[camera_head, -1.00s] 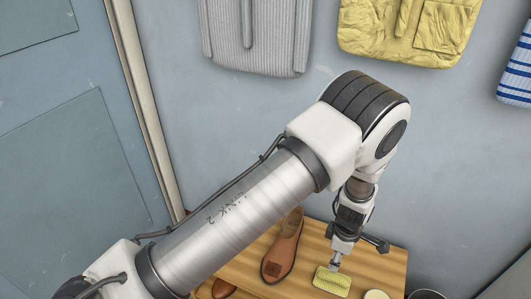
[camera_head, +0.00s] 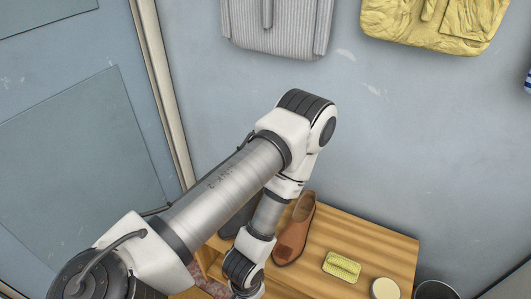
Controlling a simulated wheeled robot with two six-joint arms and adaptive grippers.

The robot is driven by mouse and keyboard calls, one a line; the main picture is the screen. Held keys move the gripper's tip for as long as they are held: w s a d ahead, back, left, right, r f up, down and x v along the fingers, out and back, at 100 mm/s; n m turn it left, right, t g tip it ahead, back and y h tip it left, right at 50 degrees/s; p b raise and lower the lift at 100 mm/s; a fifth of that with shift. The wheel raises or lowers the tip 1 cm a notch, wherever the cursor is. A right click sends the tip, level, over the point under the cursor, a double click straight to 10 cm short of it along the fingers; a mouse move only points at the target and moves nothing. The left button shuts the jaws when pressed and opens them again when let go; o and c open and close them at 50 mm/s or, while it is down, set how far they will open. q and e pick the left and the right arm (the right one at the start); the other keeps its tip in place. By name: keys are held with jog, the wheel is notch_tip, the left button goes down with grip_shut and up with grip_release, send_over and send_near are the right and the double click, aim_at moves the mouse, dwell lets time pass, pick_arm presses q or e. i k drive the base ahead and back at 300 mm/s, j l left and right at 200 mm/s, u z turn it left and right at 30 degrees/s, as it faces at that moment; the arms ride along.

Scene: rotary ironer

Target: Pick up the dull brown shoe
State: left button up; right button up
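A brown leather shoe (camera_head: 298,232) lies on the wooden bench (camera_head: 378,240), just right of my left arm's forearm, which covers part of its left side. A dark grey shoe-like item (camera_head: 238,216) shows behind the forearm, mostly hidden. My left arm reaches in from the lower left and bends down, its wrist ending at the bottom edge, left of and nearer than the brown shoe. The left gripper's fingers are below the picture. My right gripper is not in view.
A yellow-green sponge-like block (camera_head: 341,266) and a round pale tin (camera_head: 385,288) lie on the bench right of the shoe. A dark bin (camera_head: 436,290) stands beyond the bench's right end. A grey garment (camera_head: 278,25) and a yellow garment (camera_head: 435,22) hang above.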

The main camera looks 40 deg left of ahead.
aim_at(290, 243)
jog(key=i+j+u, duration=0.1)
jog(key=u, duration=0.85)
